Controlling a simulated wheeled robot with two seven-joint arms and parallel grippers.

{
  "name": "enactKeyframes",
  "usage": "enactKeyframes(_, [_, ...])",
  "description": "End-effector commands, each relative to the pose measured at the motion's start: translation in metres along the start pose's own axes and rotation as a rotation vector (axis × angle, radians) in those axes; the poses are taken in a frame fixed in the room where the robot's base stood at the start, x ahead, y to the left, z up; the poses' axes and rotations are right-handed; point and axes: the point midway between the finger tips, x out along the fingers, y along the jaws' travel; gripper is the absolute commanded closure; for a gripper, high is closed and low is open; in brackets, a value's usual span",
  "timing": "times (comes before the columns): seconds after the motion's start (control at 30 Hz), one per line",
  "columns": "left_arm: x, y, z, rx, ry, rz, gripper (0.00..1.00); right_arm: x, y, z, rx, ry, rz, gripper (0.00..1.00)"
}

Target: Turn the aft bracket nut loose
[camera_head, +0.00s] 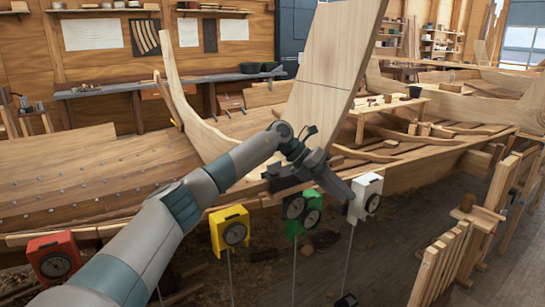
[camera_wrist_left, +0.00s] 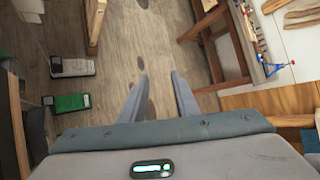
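I cannot pick out the aft bracket nut or its bracket in either view. My left gripper (camera_head: 342,186) is at the near edge of the wooden hull (camera_head: 80,180), above the green dial box and left of the white one. In the left wrist view its two fingers (camera_wrist_left: 159,82) stand apart with bare floor between them, so it is open and empty. The tall sternpost board (camera_head: 335,55) rises behind the gripper in the head view. My right gripper is in neither view.
Dial boxes on thin poles stand along the hull's near side: red (camera_head: 53,257), yellow (camera_head: 230,231), green (camera_head: 303,213) and white (camera_head: 366,196). A wooden rail fence (camera_head: 440,265) stands at the right. A workbench (camera_head: 130,87) lines the back wall. Floor (camera_head: 380,245) is open at lower right.

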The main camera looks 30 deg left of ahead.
Motion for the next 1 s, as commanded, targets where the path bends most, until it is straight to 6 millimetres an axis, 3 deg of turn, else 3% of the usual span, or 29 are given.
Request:
enactKeyframes(0.03, [-0.032,-0.001,0.009,0.036,0.010,0.066,0.72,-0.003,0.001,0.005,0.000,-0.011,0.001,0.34])
enactKeyframes(0.17, [-0.106,0.002,0.020,0.100,0.054,0.239,0.72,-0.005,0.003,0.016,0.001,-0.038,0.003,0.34])
enactKeyframes(0.3, [-0.193,0.003,0.024,0.129,0.091,0.425,0.72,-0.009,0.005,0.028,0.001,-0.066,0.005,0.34])
enactKeyframes(0.4, [-0.248,0.003,0.023,0.127,0.108,0.540,0.72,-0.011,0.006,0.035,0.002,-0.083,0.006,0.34])
enactKeyframes(0.5, [-0.291,0.002,0.018,0.115,0.121,0.623,0.72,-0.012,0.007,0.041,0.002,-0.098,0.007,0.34])
enactKeyframes(0.6, [-0.317,0.001,0.014,0.103,0.129,0.675,0.72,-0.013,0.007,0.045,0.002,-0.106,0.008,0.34])
enactKeyframes(0.7, [-0.329,0.001,0.012,0.096,0.133,0.699,0.72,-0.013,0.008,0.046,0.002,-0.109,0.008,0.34])
enactKeyframes(1.0, [-0.331,0.001,0.011,0.095,0.133,0.702,0.72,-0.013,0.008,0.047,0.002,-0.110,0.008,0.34])
